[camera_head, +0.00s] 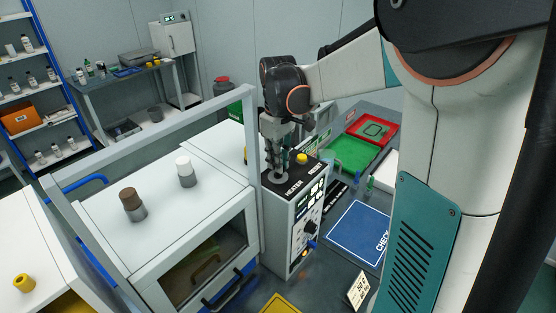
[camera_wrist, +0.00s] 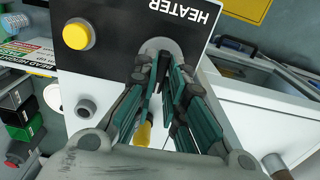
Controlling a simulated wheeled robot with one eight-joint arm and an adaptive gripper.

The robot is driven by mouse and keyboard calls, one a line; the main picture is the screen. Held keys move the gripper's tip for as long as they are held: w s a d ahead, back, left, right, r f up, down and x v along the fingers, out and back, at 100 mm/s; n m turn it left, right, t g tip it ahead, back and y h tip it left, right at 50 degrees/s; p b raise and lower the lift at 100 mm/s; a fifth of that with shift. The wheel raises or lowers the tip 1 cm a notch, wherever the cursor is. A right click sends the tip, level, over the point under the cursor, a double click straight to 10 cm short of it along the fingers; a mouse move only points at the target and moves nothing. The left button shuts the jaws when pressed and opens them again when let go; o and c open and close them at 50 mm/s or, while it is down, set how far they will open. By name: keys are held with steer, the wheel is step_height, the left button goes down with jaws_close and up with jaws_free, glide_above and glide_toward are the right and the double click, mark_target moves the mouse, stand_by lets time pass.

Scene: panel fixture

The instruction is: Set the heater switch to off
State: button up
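The heater unit (camera_head: 292,213) is a white box with a black top plate marked HEATER. The wrist view shows the plate (camera_wrist: 112,50) with a round grey switch base (camera_wrist: 172,44) beside the lettering. My gripper (camera_head: 281,172) points down at that base. In the wrist view my gripper (camera_wrist: 161,62) has its dark and teal fingers on either side of a narrow gap, with the tips at the base. The switch lever is mostly hidden by the fingers, so its setting cannot be read. I cannot tell whether the fingers press on it.
A yellow button (camera_head: 302,158) marked RESET sits on the same plate, also in the wrist view (camera_wrist: 78,35). A white cabinet (camera_head: 215,200) with a grey frame stands to the left. Green and red trays (camera_head: 355,155) and a blue mat (camera_head: 358,233) lie right.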

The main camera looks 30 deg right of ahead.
steer(key=shift+o, duration=1.3)
steer(key=shift+r, duration=0.1)
step_height(320, 180, up, 12)
